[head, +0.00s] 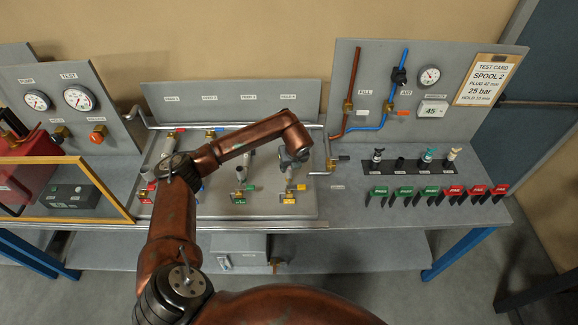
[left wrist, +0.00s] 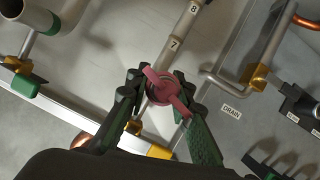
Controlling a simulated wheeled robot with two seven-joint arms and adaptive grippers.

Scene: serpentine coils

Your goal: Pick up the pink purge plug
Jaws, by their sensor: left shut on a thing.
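The pink purge plug (left wrist: 163,88) shows in the left wrist view as a round pink body with a bar across it. My left gripper (left wrist: 165,98) is shut on it, with one dark green finger on each side. In the head view my left gripper (head: 292,160) hangs over the right part of the grey panel, and I cannot make out the plug there. A pipe marked 7 and 8 (left wrist: 182,32) runs behind the plug. I cannot tell whether the plug touches it. My right gripper is not in view.
A dark rack with several fittings (head: 400,166) stands to the right, above a row of green and red tags (head: 432,191). The upright fill panel (head: 365,70) stands behind. A wooden-framed case (head: 100,187) is at left.

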